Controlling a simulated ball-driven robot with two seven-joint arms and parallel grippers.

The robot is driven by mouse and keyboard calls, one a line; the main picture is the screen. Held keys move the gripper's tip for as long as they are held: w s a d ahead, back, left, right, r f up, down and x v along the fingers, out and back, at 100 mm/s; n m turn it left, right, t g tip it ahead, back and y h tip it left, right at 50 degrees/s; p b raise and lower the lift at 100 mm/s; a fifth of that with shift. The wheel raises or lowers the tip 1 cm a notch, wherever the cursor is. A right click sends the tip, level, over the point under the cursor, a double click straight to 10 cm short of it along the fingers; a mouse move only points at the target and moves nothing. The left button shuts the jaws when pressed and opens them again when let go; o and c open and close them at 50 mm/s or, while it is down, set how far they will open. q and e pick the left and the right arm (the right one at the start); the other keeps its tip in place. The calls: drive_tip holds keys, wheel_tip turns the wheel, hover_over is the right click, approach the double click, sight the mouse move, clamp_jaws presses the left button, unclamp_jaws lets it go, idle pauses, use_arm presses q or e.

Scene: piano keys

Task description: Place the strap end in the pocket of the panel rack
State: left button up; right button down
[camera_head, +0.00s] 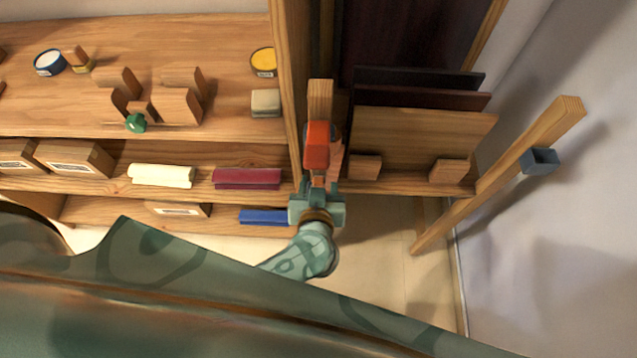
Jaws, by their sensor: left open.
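The panel rack (480,190) stands right of centre, a wooden frame with several dark and light panels leaning in it. A small grey-blue open-topped pocket (540,160) is fixed to its right slanting post. An orange block-like piece (317,146) sits at the rack's left post; it may be the strap end, but I cannot tell, and no strap shows clearly. My left gripper (317,187) is open, just below the orange piece in the picture. I cannot tell if they touch. My right gripper is not in view.
A wooden workbench (225,40) at the left holds tins, wooden clamps, a green knob and a pale block. Shelves below hold cartons (72,157) and folded cloths in cream, red and blue (262,216). A white wall is close on the right.

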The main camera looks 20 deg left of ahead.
use_arm(q)
drive_tip(key=p+v, duration=0.4)
drive_tip(key=v, duration=0.8)
